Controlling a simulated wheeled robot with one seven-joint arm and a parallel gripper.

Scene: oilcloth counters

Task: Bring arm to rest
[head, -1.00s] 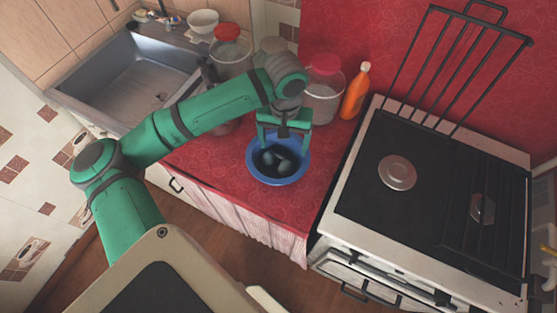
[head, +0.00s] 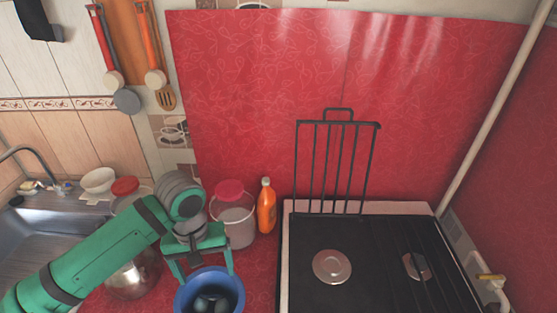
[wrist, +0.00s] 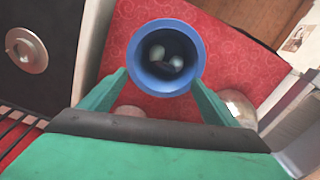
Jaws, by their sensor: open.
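My green arm (head: 95,255) reaches in from the lower left in the head view. My gripper (head: 203,275) points down over the red counter, just behind the blue bowl (head: 238,290). In the wrist view the two green fingers of my gripper (wrist: 160,90) stand wide apart with nothing held between them. The blue bowl (wrist: 137,72) lies beyond the fingertips in that view, with a few pale rounded objects (wrist: 166,56) inside. What those objects are is unclear. The bowl's lower part is cut off in the head view.
A stove (head: 375,270) with an upright black rack (head: 336,165) stands right of the bowl. A red-lidded jar (head: 233,218), an orange bottle (head: 266,207) and a metal pot (head: 132,275) stand close around my gripper. A sink (head: 35,240) is at the left.

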